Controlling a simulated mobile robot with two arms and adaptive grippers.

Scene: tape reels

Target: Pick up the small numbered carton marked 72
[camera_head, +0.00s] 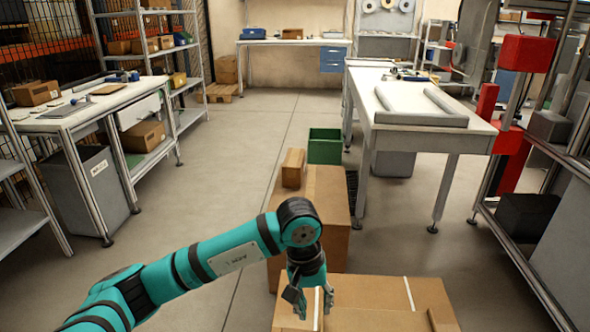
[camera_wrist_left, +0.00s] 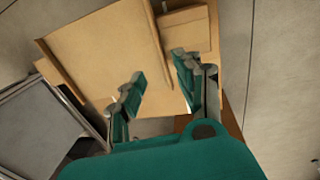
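A small brown carton (camera_head: 293,168) stands on top of a large cardboard box (camera_head: 330,190) in the middle of the head view. No number can be read on it, so I cannot tell whether it is marked 72. My left gripper (camera_head: 311,298) points down over a nearer cardboard box (camera_head: 370,318), on the near side of the small carton and apart from it. In the left wrist view the fingers (camera_wrist_left: 158,88) are spread with nothing between them. A smaller cardboard shape (camera_wrist_left: 187,33) shows beyond them; I cannot tell which box it is. My right gripper is not in view.
A green bin (camera_head: 325,146) stands behind the large box. A white table (camera_head: 440,125) is on the right, with a metal rack and red parts beyond it. A workbench (camera_head: 85,108) is on the left. The floor between is clear.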

